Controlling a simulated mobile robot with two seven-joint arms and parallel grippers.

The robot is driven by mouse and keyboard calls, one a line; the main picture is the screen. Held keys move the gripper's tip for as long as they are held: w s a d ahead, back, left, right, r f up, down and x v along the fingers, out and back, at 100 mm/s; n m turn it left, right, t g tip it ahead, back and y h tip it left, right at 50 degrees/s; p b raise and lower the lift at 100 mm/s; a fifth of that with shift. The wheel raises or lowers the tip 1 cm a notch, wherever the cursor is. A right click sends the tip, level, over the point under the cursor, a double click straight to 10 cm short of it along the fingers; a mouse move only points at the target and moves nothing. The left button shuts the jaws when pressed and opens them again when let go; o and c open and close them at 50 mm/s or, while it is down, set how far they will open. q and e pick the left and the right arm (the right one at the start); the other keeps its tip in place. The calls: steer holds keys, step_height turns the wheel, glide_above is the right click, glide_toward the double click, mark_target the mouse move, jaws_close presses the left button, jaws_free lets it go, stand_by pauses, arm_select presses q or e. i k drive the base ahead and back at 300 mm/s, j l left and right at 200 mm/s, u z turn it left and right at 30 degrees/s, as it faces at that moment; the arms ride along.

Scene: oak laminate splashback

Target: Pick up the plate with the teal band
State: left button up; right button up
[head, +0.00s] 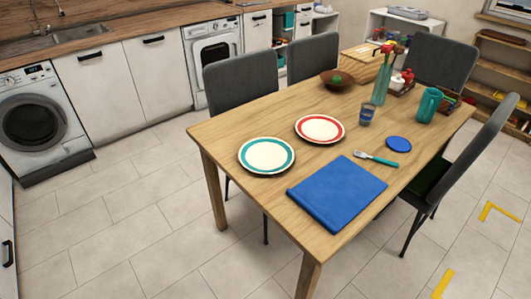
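The plate with the teal band (266,156) is white and lies flat on the wooden table, near its left end. A second white plate with a red band (320,129) lies just behind it to the right, close beside it. Nothing covers the teal-banded plate. Neither of my grippers shows in the head view.
On the table (226,128) lie a folded blue cloth (337,192), a teal-handled utensil (376,158) and a blue disc (399,144). A glass (366,115), bottle (382,82), teal pitcher (429,104) and brown bowl (337,80) stand farther back. Grey chairs (241,83) surround it; the floor at left is clear.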

mark_target(261, 155)
steer(key=i+j+z, duration=0.1)
steer(key=j, duration=0.2)
steer(key=i+j+z, duration=0.1)
steer(key=j, duration=0.2)
steer(key=i+j+z, duration=0.1)
steer(key=j, duration=0.2)
steer(key=i+j, duration=0.2)
steer(key=j, duration=0.15)
steer(key=i+j, duration=0.15)
steer(key=j, duration=0.15)
steer(key=i+j+z, duration=0.1)
steer(key=j, duration=0.25)
steer(key=i, duration=0.1)
